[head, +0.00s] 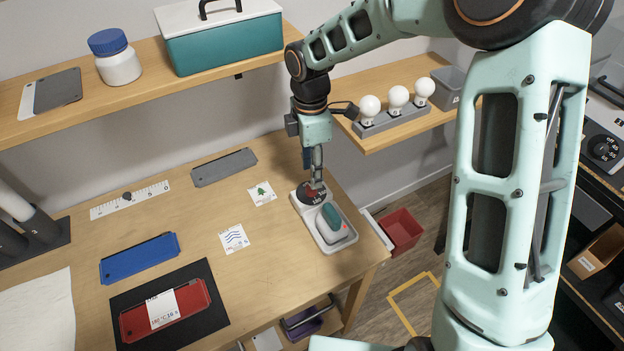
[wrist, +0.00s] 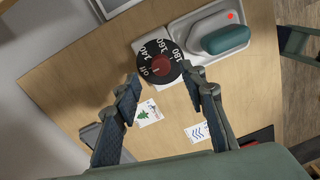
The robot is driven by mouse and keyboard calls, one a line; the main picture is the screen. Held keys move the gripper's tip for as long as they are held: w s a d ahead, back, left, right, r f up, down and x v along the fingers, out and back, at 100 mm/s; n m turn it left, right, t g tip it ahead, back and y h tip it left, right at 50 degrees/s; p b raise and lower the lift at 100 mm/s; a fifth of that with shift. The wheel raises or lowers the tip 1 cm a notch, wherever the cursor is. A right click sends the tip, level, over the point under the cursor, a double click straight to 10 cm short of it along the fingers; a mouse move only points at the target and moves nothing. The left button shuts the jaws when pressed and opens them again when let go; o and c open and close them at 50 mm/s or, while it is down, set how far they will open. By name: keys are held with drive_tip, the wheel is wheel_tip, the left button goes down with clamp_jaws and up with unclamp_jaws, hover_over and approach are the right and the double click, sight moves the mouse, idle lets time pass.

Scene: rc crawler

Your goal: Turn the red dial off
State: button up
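The dial (head: 311,194) is a round black disc with a red centre, on a pale base at the right of the table. In the wrist view the dial (wrist: 160,62) shows white marks including off, 140, 160 and 180. Which mark the red part points to is too small to tell. A teal-grey rounded tool (wrist: 226,38) with a red light rests on the same base. My gripper (head: 317,183) reaches down over the dial. In the wrist view my gripper (wrist: 161,77) is open, with one dark finger at each side of the dial's near edge. I cannot tell whether they touch it.
A shelf (head: 130,100) with a teal box (head: 225,45) and a white jar (head: 119,66) is at the back left. Bulbs (head: 397,98) stand on the right shelf. Cards and blue and red cases lie left of the dial. A red bin (head: 402,230) is beyond the table edge.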

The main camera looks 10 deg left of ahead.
wheel_tip(320, 180, up, 7)
drive_tip(key=shift+w, duration=0.15)
idle(0.5)
